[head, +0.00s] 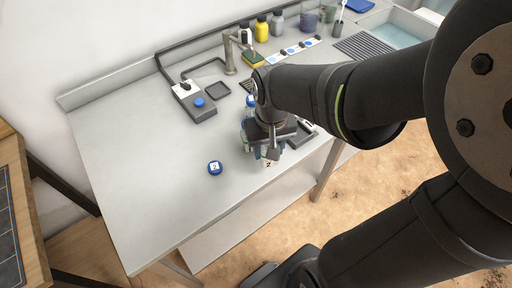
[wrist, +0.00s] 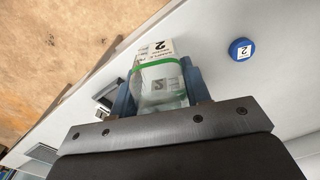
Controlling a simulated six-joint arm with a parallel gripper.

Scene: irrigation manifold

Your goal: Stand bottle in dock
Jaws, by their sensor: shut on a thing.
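My gripper (wrist: 163,88) is shut on a clear, pale green bottle (wrist: 162,90), held between its two blue fingers. A white face printed with a "2" (wrist: 155,50) shows at the fingertips; I cannot tell whether it is part of the bottle. It also shows in the head view below my gripper (head: 268,163), close to the bench's front edge. I cannot tell whether the bottle touches the bench. A grey frame-like holder (head: 302,132), perhaps the dock, stands just right of my gripper, partly hidden by it; it also shows in the wrist view (wrist: 108,97).
A blue cap marked "2" (head: 214,168) lies on the grey bench (head: 130,160) left of my gripper. The bench's left part is clear.

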